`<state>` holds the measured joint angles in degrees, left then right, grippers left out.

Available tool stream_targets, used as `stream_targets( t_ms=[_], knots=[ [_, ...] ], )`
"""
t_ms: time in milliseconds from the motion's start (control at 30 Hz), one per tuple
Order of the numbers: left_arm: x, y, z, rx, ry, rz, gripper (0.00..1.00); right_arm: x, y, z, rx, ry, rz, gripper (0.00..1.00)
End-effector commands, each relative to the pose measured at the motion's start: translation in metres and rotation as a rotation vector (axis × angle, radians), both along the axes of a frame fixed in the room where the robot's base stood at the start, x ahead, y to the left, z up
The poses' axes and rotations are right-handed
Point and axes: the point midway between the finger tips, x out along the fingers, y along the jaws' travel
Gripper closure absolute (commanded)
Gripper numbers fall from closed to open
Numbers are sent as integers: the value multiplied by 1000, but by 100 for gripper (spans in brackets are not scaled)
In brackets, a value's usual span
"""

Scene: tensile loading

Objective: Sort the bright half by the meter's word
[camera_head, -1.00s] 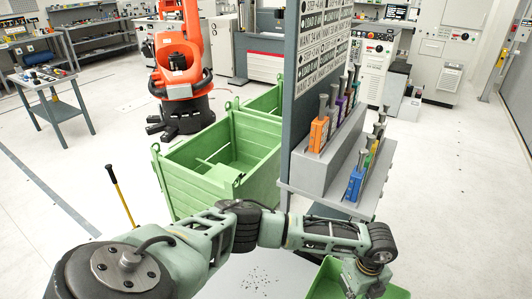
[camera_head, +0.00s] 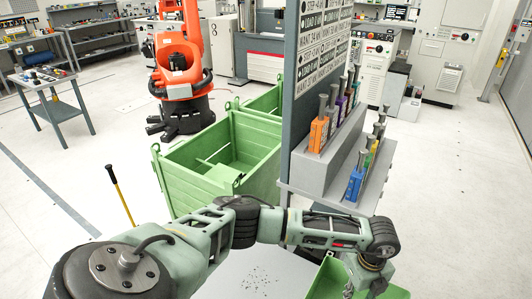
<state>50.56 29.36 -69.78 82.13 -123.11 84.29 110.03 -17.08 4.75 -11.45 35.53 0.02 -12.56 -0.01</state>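Coloured blocks with grey pin tops stand in a two-step grey rack (camera_head: 322,174) on the side of a board. An orange block (camera_head: 318,134) and a purple block (camera_head: 342,106) are on the upper step. A blue block (camera_head: 356,182) stands at the near end of the lower step, with others behind it. My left gripper (camera_head: 364,286) is at the bottom edge, over a green tray (camera_head: 324,278), below and apart from the rack. Its fingertips are cut off or hidden. My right gripper is out of view. I cannot identify a meter.
A printed board (camera_head: 322,40) rises behind the rack. Large green bins (camera_head: 210,190) stand left of it. An orange robot arm (camera_head: 178,75) and a small table (camera_head: 45,78) are farther back. The right floor is clear.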

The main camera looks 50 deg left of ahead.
Motion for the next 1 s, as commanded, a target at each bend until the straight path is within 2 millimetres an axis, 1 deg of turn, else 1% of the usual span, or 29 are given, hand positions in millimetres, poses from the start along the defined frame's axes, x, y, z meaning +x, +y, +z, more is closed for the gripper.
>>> stream_targets(
  t_ms=[33, 200, 300, 433, 600, 1000],
  knots=[
    [2, 0, 12, -1, -5, -1, 72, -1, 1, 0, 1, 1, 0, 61],
    [2, 0, 49, -1, -6, -1, 72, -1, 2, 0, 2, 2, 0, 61],
    [2, -1, 70, -2, -6, -1, 72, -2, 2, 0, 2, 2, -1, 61],
    [2, 0, 88, 0, -4, -1, 72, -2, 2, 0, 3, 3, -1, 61],
    [1, 0, 99, 0, -2, 0, 72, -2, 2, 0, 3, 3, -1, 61],
    [1, 0, 100, 0, -2, 0, 72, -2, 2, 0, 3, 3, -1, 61]
  ],
)
